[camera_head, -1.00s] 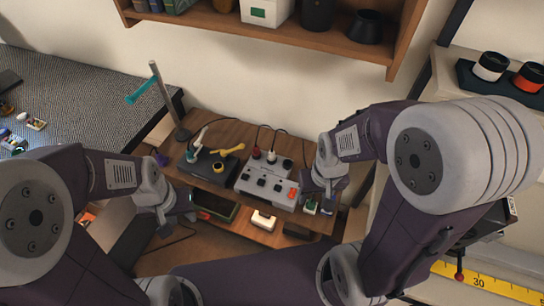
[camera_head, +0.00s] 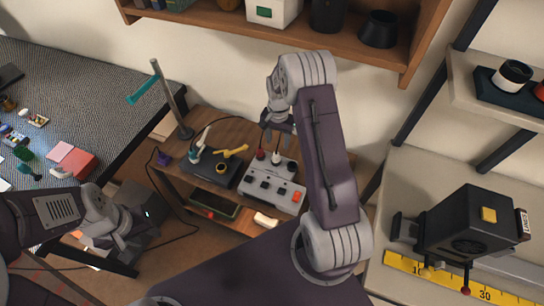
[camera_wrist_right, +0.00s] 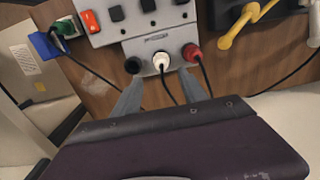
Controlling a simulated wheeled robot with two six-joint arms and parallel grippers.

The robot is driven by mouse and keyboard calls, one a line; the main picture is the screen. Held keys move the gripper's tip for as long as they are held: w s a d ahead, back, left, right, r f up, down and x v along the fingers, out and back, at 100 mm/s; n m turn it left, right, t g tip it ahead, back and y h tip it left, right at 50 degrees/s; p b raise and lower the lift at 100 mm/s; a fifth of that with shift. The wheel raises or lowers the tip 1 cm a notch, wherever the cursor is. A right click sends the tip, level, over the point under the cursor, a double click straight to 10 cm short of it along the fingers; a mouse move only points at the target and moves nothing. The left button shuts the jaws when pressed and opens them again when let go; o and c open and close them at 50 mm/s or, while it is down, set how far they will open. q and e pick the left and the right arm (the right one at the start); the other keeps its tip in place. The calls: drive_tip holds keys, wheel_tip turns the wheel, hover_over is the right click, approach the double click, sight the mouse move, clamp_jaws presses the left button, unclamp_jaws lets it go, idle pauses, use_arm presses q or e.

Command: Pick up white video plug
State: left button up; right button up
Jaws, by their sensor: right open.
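The white video plug (camera_wrist_right: 161,62) stands in the middle of the grey panel's edge in the right wrist view, with a dark cable. It also shows as a small white plug (camera_head: 276,157) in the head view. A red plug (camera_wrist_right: 191,52) and a black socket (camera_wrist_right: 133,65) flank it. My right gripper (camera_wrist_right: 162,88) is open and empty, its fingertips apart on either side of the white plug's line, short of it. In the head view my right gripper (camera_head: 279,136) hangs just behind the plugs. My left gripper (camera_head: 120,236) is at lower left, its fingers unclear.
The grey switch box (camera_head: 272,187) sits on a wooden table (camera_head: 225,128). A wooden shelf (camera_head: 290,38) hangs above. A green plug (camera_wrist_right: 65,28) lies beside the box.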

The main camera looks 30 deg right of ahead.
sight(276, 153)
drive_tip(key=f, duration=0.4)
drive_tip(key=shift+w+a, duration=0.1)
drive_tip(key=shift+w, duration=0.1)
wheel_tip(276, 153, down, 5)
drive_tip(key=shift+a+f, duration=0.1)
drive_tip(key=shift+s, duration=0.1)
clamp_jaws()
